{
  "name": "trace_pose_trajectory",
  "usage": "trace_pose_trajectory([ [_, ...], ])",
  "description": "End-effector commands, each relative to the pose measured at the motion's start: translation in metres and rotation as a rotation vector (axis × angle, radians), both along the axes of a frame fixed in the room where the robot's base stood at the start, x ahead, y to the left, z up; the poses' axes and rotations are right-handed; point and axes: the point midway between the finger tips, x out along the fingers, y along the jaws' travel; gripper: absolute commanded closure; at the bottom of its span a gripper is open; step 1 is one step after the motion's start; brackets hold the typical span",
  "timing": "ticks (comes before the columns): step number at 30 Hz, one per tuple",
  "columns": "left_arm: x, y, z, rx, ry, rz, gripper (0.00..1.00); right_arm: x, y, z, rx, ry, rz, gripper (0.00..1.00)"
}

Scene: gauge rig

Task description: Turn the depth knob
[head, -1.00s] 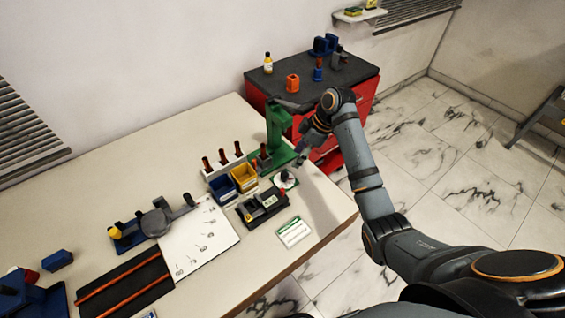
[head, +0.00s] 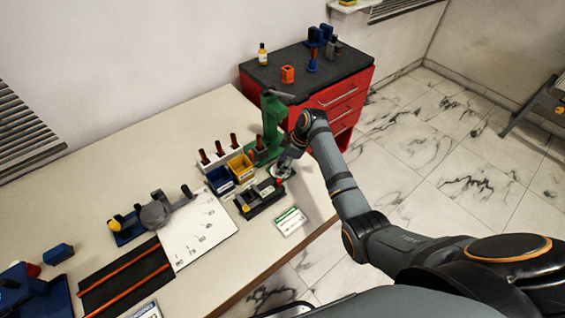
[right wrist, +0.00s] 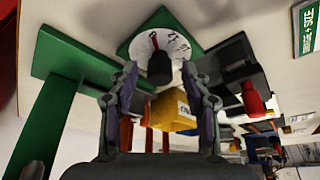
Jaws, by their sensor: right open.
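The depth knob is a black grip (right wrist: 160,70) on a white numbered dial (right wrist: 178,45) with a red pointer mark and a green base. In the head view the dial (head: 281,173) is mostly hidden by my right gripper (head: 284,164), at the foot of the green stand (head: 271,125). In the right wrist view my right gripper (right wrist: 159,76) is open. Its two fingers appear on either side of the black grip with gaps; I cannot tell whether their tips reach around it. My left gripper is not in view.
A black fixture (head: 262,198) with a red knob stands close beside the dial. Blue (head: 220,180) and yellow (head: 240,167) bins and a rack of brown-handled tools (head: 219,156) are left of it. A white-green card (head: 290,221) lies in front. The red cabinet (head: 340,95) stands behind.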

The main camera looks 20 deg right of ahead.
Motion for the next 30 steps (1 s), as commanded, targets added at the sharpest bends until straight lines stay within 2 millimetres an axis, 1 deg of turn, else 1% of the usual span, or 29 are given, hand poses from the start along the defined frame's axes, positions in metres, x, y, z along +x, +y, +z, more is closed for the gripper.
trace_pose_trajectory([
  [1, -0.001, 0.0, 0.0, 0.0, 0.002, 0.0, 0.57, 0.0, 0.0, 0.0, 0.0, 0.0, 0.0, 0.52],
  [2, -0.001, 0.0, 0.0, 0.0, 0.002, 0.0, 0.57, 0.0, 0.0, 0.0, 0.0, 0.0, 0.0, 0.55],
  [12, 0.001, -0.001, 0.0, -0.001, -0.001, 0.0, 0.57, 0.0, 0.0, 0.0, -0.001, 0.001, -0.001, 1.0],
  [17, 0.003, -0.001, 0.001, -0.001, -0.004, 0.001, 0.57, 0.0, 0.0, 0.001, -0.001, 0.001, -0.004, 1.0],
  [20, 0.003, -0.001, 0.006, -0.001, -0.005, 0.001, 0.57, -0.001, 0.0, 0.002, 0.001, 0.001, -0.022, 1.0],
  [26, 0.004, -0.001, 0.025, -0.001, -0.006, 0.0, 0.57, -0.001, 0.0, 0.005, 0.0, 0.002, -0.113, 1.0],
  [30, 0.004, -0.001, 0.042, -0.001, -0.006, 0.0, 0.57, -0.002, 0.001, 0.007, 0.0, 0.002, -0.217, 1.0],
])
